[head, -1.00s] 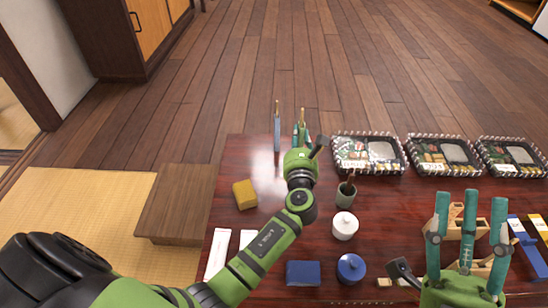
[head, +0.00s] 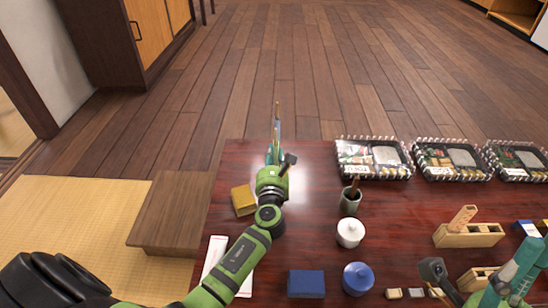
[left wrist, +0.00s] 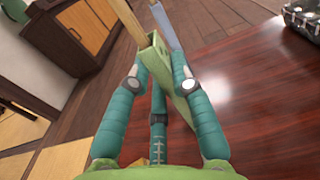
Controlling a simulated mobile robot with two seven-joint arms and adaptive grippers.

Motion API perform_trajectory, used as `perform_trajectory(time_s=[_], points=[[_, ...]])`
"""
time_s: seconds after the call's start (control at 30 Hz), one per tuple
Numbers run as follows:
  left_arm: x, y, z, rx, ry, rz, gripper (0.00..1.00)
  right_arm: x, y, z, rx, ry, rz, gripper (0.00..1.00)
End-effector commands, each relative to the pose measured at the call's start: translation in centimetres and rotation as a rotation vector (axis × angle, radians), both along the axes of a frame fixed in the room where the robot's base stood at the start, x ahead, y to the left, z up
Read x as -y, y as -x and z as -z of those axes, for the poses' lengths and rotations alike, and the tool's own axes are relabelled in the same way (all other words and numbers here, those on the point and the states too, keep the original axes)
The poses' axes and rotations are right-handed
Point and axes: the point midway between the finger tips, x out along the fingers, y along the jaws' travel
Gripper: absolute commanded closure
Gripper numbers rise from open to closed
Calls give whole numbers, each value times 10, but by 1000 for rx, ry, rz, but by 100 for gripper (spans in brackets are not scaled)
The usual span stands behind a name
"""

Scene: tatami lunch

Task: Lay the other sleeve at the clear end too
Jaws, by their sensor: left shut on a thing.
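My left gripper (head: 273,154) is over the far left part of the table. In the left wrist view its teal fingers (left wrist: 160,85) are shut on a green sleeve (left wrist: 172,80) with pale wooden sticks at its far end. A blue-grey sleeve (left wrist: 167,22) lies just beyond and beside the green one. In the head view the blue-grey sleeve (head: 278,128) shows past my fingers at the far table edge; the green one is mostly hidden there. I cannot tell whether the two sleeves touch. My right gripper (head: 515,268) is at the lower right, partly cut off.
Several things stand on the dark table (head: 300,220): a yellow block (head: 243,200), a cup (head: 350,200), a white pot (head: 350,233), a blue pot (head: 357,278), a blue box (head: 306,284). Lunch boxes (head: 373,159) line the far right. A wooden holder (head: 468,234) stands right.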

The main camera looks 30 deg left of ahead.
Motion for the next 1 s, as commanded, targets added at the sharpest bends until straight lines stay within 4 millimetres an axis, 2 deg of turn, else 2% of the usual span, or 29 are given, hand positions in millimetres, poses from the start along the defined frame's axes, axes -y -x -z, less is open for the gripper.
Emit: perform_trajectory(time_s=[0.17,0.2,0.23,0.27,0.57,0.67,0.77,1.0], points=[[0,0,4,0,0,0,92,2,2,2,12,-7,1,55],[0,0,4,0,1,0,74,3,2,2,18,-11,1,55],[0,0,3,0,1,0,62,2,2,1,17,-11,1,55],[0,0,3,0,1,0,54,2,2,1,17,-11,1,55],[0,0,3,0,0,0,54,2,2,1,16,-9,2,55],[0,0,-3,1,0,0,54,1,0,-3,10,-4,3,55],[6,12,0,-3,0,2,54,-2,-3,-5,-12,9,4,55],[28,58,-2,-4,2,1,54,-15,-10,-10,-105,63,-11,55]])
